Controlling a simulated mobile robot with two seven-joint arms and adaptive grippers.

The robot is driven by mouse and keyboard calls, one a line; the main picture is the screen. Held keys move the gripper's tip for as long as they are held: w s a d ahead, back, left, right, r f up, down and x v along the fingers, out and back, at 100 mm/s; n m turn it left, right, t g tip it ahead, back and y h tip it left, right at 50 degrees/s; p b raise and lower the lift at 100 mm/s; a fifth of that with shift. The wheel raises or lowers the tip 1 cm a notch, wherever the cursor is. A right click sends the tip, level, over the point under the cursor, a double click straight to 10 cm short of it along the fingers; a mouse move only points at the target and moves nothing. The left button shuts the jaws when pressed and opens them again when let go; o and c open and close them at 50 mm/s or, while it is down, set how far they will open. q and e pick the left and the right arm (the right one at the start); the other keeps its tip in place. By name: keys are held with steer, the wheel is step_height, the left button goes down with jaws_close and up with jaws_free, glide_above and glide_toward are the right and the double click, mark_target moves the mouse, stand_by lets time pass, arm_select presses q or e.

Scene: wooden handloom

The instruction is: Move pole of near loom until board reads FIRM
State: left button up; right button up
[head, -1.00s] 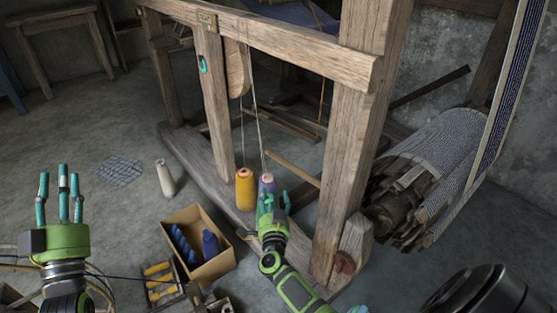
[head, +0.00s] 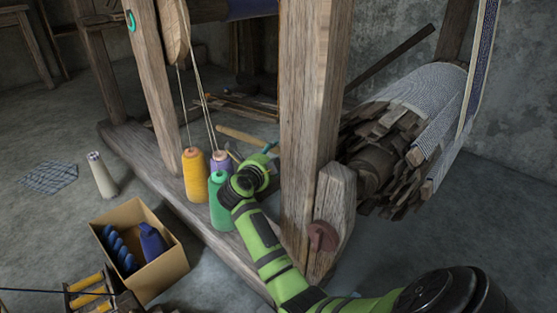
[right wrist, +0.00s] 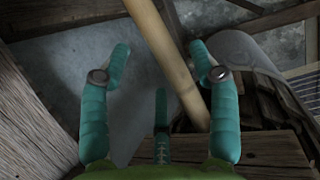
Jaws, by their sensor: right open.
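The near loom's wooden frame (head: 310,90) fills the middle of the head view. A pale round pole (head: 238,135) slants low inside it, behind the thread cones. My right gripper (head: 258,152) is at the pole's right part, beside the front post and partly hidden by its own wrist. In the right wrist view the pole (right wrist: 162,50) runs between the open teal fingers, nearer the right one; I cannot tell whether they touch it. My left gripper is out of view. No readable board shows.
Yellow (head: 195,175), purple (head: 221,161) and green (head: 220,205) thread cones stand left of my right wrist. A cardboard box (head: 160,265) with blue items sits on the floor at left. A striped cloth roll (head: 420,105) lies right of the post.

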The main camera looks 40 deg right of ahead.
steer(key=b+x, duration=0.1)
steer(key=x, duration=0.1)
steer(key=b+x, duration=0.1)
steer(key=x, duration=0.1)
steer(key=shift+a+f, duration=0.1)
steer(key=shift+f, duration=0.1)
steer(key=shift+w+d+r+b, duration=0.1)
steer(key=shift+w+d+b, duration=0.05)
steer(key=shift+d+b, duration=0.25)
jaws_close()
